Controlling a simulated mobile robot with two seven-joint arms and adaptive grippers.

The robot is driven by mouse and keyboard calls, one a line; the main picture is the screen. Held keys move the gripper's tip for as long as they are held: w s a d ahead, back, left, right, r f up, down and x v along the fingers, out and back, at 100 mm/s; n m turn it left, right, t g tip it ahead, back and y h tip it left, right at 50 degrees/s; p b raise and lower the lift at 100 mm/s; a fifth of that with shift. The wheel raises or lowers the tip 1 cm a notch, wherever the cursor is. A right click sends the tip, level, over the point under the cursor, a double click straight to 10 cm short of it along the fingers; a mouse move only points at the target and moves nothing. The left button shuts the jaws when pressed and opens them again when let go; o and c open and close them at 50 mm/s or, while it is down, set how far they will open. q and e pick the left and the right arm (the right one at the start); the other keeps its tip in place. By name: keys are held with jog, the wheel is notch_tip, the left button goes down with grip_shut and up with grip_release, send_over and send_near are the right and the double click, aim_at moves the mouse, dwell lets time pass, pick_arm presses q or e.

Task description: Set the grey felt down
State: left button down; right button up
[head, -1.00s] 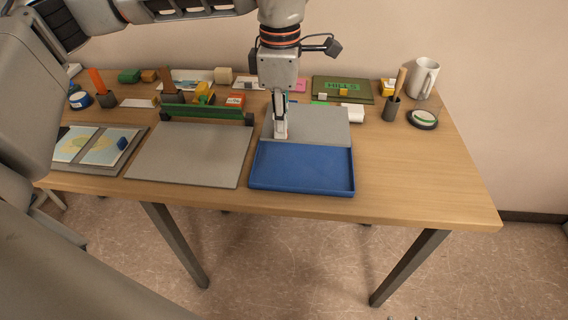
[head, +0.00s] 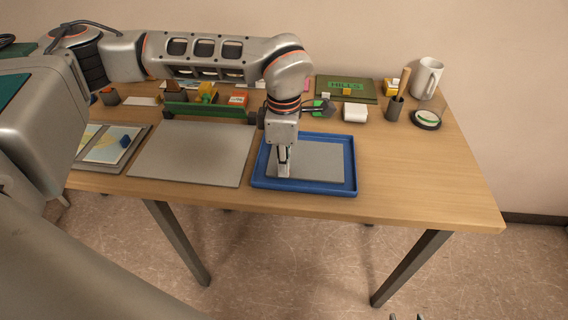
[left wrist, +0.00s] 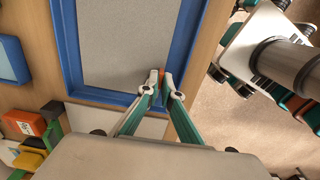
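The grey felt (head: 325,155) is a flat grey sheet lying inside the rim of the blue tray (head: 354,180), covering most of its floor. In the left wrist view the felt (left wrist: 125,40) lies within the blue rim (left wrist: 68,45). My left gripper (head: 283,173) points down at the felt's left part, inside the tray. In the left wrist view its fingertips (left wrist: 162,80) are nearly together, with a small orange piece between them at the felt's edge. My right gripper (head: 406,317) shows only two separated tips at the bottom edge.
A grey board with a green bar (head: 190,155) lies left of the tray. A map folder (head: 105,145) is further left. Table right of the tray is clear.

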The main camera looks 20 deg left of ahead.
pick_arm(q)
jog(key=c, duration=2.7)
grip_release()
jog(key=shift+f, duration=0.15)
jog(key=o, duration=0.5)
jog(key=shift+c, duration=0.2)
jog(key=shift+r, duration=0.4)
notch_tip(320, 180, up, 12)
jog(key=shift+f, duration=0.2)
